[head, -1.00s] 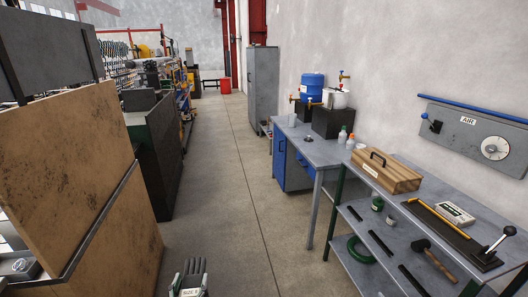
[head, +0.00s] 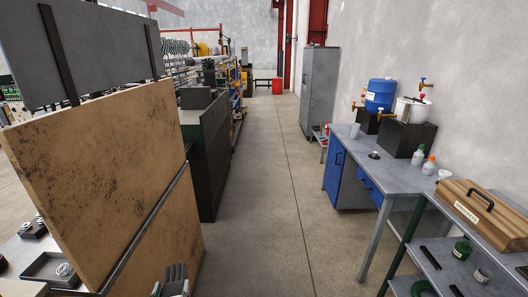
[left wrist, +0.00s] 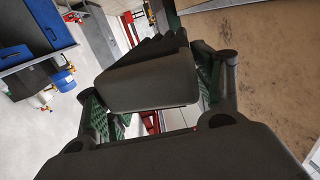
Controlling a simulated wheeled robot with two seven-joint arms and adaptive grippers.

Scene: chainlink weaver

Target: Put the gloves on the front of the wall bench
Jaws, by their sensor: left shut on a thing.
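The dark gloves (head: 177,274), with finger shapes pointing up, show at the bottom edge of the head view. My left gripper (head: 171,288) is shut on them, with a green-padded finger at each side. In the left wrist view the gloves (left wrist: 150,78) are a dark, thick bundle between the fingers of the left gripper (left wrist: 152,100), clear of any surface. The grey wall bench (head: 345,157) with blue cabinet and drawers stands along the right wall, well apart from the gloves. My right gripper is not in view.
A nearer grey bench (head: 501,232) with a wooden box (head: 487,211) stands at right. A brown panel (head: 95,190) stands left. The aisle floor (head: 268,215) is clear.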

